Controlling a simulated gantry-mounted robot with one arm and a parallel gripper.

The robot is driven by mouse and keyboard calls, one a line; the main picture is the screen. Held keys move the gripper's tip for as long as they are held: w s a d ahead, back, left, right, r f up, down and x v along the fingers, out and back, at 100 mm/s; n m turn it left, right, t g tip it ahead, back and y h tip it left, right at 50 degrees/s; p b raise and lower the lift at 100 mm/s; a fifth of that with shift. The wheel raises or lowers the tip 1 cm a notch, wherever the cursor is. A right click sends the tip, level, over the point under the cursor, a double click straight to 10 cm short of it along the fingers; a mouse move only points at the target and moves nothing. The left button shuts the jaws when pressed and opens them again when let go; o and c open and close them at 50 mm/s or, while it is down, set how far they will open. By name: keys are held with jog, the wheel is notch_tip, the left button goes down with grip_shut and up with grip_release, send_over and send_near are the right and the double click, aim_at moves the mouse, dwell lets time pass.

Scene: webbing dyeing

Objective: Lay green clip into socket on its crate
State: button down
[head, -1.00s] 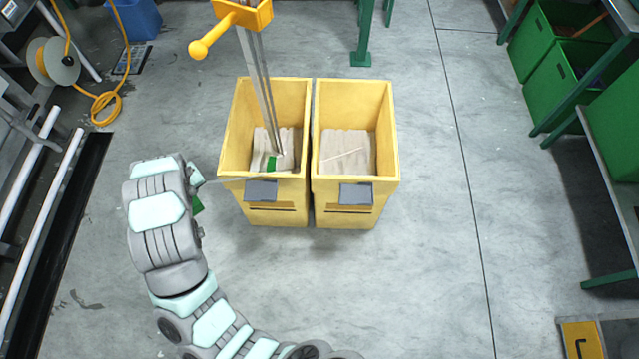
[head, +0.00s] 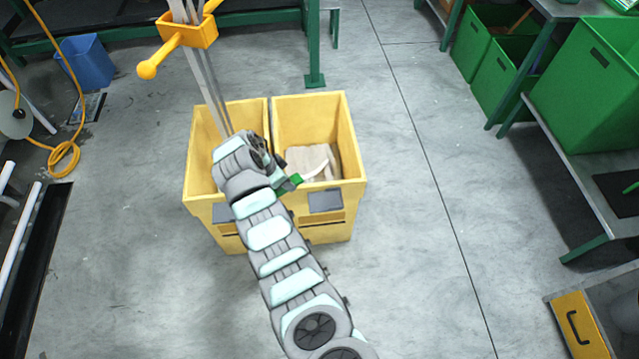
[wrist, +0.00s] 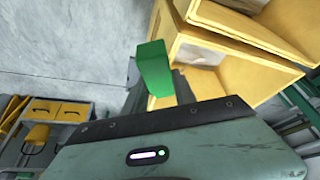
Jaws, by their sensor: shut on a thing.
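The green clip (head: 289,184) is held at the end of my arm, above the near edge where the two yellow crates meet. My gripper (head: 279,185) is shut on it; the fingers are mostly hidden in the head view. In the wrist view the clip (wrist: 155,68) stands out past the gripper, with yellow crate walls beside and behind it. The left crate (head: 192,185) is partly covered by my arm. The right crate (head: 350,165) is open, with pale webbing (head: 318,158) inside. A grey plate (head: 325,201) is on its front. I cannot make out the socket.
A yellow-orange frame with a handle (head: 190,32) and metal bars rises over the left crate. A green post (head: 314,60) stands behind. Green bins (head: 592,75) and shelving are at right. A blue bin (head: 86,60) is at far left. Floor right of the crates is clear.

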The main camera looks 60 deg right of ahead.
jog(key=shift+s+d+f+m+g+y+b, duration=0.25)
jog(key=shift+s+d+f+m+b, duration=0.25)
jog(key=shift+s+d+f+m, duration=0.85)
jog(key=shift+s+d+f+m+g+y+b, duration=0.25)
jog(key=shift+s+d+f+m+b, duration=0.35)
jog(key=shift+s, duration=1.35)
jog(key=shift+s+d+f+m+g+y+b, duration=0.2)
jog(key=shift+s+d+f+m+g+b, duration=0.15)
jog(key=shift+s+d+f+m, duration=1.05)
jog(key=shift+s+a+f+n+b, duration=0.15)
jog(key=shift+a+f+n+b, duration=0.1)
jog(key=shift+f+b, duration=0.65)
jog(key=shift+s+a+f+n+b, duration=0.2)
jog(key=shift+f+b, duration=0.5)
jog(key=shift+b, duration=0.4)
jog(key=c, duration=1)
grip_release()
jog(key=shift+o, duration=0.4)
jog(key=shift+w+d+r, duration=0.1)
jog(key=shift+w+r, duration=0.05)
jog(key=shift+r, duration=0.25)
jog(key=p+v, duration=0.3)
jog(key=v, duration=0.7)
jog(key=shift+p, duration=0.35)
